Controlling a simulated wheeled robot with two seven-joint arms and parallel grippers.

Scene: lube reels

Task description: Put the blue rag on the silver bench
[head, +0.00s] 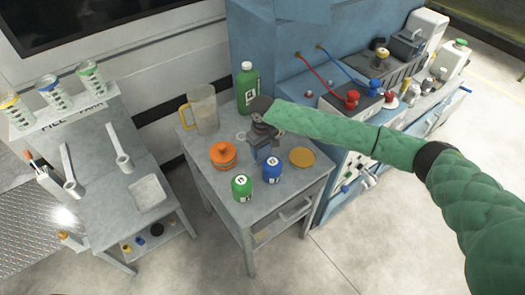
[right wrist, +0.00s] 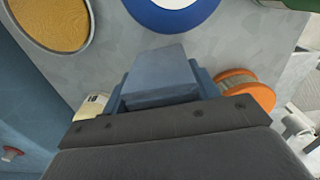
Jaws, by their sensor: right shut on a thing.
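My right gripper (head: 264,137) is over the middle grey metal table (head: 215,178), among its cans and jars. It is shut on a blue-grey folded cloth, the blue rag (right wrist: 160,75), which sticks out past the gripper in the right wrist view. In the head view the rag (head: 264,153) shows small below the gripper; whether it touches the tabletop I cannot tell. My left gripper is not in view.
Around the rag stand an orange reel (head: 223,155), a blue can (head: 272,170), a green can (head: 242,187), a tan round lid (head: 302,157), a clear jug (head: 203,108) and a green bottle (head: 247,87). A blue workstation (head: 345,160) is at right. Open floor lies in front.

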